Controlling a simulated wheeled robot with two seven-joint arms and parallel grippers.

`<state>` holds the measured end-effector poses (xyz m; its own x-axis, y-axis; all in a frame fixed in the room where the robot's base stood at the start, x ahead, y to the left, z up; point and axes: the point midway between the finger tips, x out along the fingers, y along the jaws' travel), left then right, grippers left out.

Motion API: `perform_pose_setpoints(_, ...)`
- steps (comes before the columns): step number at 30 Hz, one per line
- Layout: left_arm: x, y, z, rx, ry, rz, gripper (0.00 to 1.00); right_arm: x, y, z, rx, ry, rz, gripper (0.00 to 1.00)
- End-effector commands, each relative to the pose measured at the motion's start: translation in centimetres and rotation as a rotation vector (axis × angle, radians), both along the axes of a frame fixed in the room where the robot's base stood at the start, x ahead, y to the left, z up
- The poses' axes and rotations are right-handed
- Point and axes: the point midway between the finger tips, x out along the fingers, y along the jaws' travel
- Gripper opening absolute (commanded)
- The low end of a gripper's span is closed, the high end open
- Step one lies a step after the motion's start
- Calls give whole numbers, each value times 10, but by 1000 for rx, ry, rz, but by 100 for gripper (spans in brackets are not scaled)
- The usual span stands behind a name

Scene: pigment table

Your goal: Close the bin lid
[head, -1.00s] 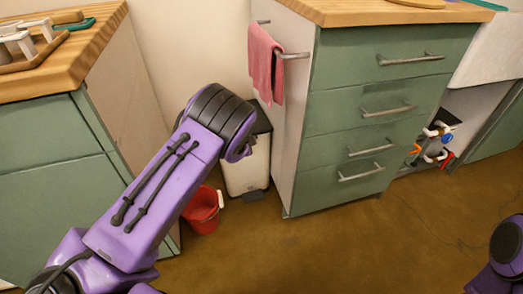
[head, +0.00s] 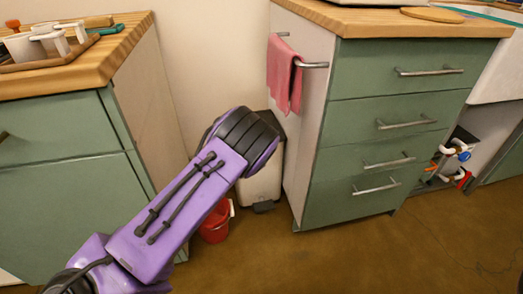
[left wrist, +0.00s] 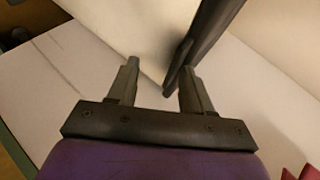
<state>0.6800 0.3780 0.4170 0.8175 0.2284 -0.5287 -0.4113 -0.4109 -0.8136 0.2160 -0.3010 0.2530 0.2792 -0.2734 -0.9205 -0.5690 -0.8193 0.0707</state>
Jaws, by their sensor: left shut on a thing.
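The bin (head: 262,188) is a pale box with a dark foot pedal, standing on the floor between the two cabinets, partly hidden behind my left arm in the head view. Its dark lid (head: 270,118) shows a little above and behind my wrist. In the left wrist view the lid (left wrist: 207,38) is a dark panel seen nearly edge-on, tilted up, with its lower end between my fingers. The fingers are hidden in the head view. My right gripper is not in view.
A red bucket (head: 215,225) stands on the floor left of the bin. A green drawer cabinet (head: 375,140) with a pink towel (head: 284,75) on its side rail is close on the right. Another green cabinet (head: 65,200) stands left. Open floor lies in front.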

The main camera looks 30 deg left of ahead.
Motion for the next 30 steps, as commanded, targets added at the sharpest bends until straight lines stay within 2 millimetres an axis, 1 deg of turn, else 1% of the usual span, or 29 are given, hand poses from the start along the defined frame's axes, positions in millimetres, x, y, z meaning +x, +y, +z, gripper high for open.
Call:
perform_pose_setpoints(1, -11, 6, -14, 1, 34, 17, 35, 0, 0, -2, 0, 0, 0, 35)
perform_pose_setpoints(4, -15, 3, -7, 3, 31, 16, 35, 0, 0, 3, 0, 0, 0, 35)
perform_pose_setpoints(8, -35, -4, 14, 6, 24, 13, 35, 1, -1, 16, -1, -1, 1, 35)
perform_pose_setpoints(12, -59, -16, 40, 7, 9, 5, 35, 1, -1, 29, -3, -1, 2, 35)
perform_pose_setpoints(15, -74, -22, 53, 8, 0, 1, 35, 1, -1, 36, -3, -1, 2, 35)
perform_pose_setpoints(18, -85, -25, 61, 6, -5, 0, 35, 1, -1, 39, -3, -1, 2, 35)
perform_pose_setpoints(22, -91, -27, 64, 6, -9, -1, 35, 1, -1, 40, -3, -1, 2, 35)
perform_pose_setpoints(30, -91, -26, 64, 5, -11, 1, 35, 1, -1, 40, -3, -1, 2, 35)
